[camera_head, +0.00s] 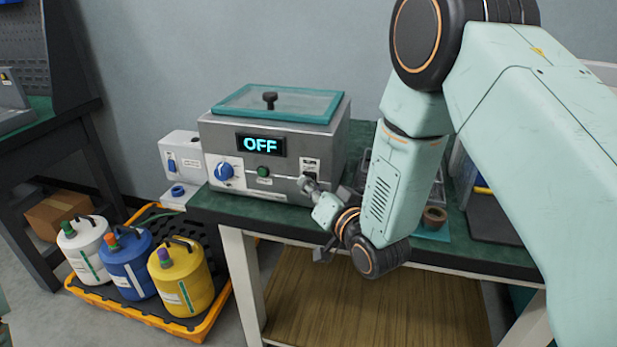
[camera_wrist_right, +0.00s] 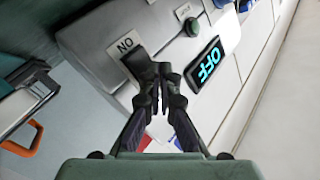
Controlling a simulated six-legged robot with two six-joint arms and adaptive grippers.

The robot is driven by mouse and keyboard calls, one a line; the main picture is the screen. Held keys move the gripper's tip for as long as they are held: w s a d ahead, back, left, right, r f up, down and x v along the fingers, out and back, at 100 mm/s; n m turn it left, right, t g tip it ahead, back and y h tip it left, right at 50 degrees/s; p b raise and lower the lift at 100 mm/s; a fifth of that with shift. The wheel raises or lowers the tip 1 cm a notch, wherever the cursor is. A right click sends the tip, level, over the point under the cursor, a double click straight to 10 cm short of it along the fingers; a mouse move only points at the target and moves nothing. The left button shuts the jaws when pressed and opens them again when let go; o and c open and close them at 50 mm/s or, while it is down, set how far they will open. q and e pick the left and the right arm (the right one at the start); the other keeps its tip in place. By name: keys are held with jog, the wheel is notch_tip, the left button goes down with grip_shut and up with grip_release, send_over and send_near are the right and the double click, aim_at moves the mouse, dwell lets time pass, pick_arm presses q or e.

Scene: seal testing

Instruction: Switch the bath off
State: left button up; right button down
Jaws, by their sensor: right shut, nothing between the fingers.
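The bath (camera_head: 222,138) is a grey metal box with a teal-edged clear lid and black knob, standing on the bench. Its display (camera_head: 261,144) reads OFF in cyan; it also shows in the wrist view (camera_wrist_right: 205,66). A blue dial (camera_head: 225,171) and a green button (camera_head: 263,171) are on the front. My right gripper (camera_head: 306,184) is shut and empty, its fingertips at the labelled switch plate (camera_head: 310,164) at the front's right side. In the wrist view the closed fingertips (camera_wrist_right: 160,77) partly cover that plate (camera_wrist_right: 126,45); contact cannot be told. My left gripper is out of view.
A white unit (camera_head: 181,153) stands left of the bath. White, blue and yellow jugs (camera_head: 181,280) sit in an orange-rimmed tray (camera_head: 202,329) on the floor. My right arm hides part of the bench (camera_head: 220,205), with small items behind it.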

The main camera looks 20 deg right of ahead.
jog(key=shift+s+a+f, duration=0.1)
jog(key=shift+s+a, duration=0.35)
jog(key=shift+s, duration=0.2)
jog(key=shift+s+a+f+p, duration=0.15)
jog(key=shift+s+a, duration=0.3)
jog(key=shift+s, duration=0.25)
jog(key=shift+s+a+f+p, duration=0.1)
jog(key=shift+s+a, duration=0.4)
jog(key=shift+s, duration=0.2)
jog(key=shift+s+a+f+p, duration=0.15)
jog(key=shift+s+a, duration=0.3)
jog(key=shift+s, duration=0.25)
jog(key=shift+r, duration=0.1)
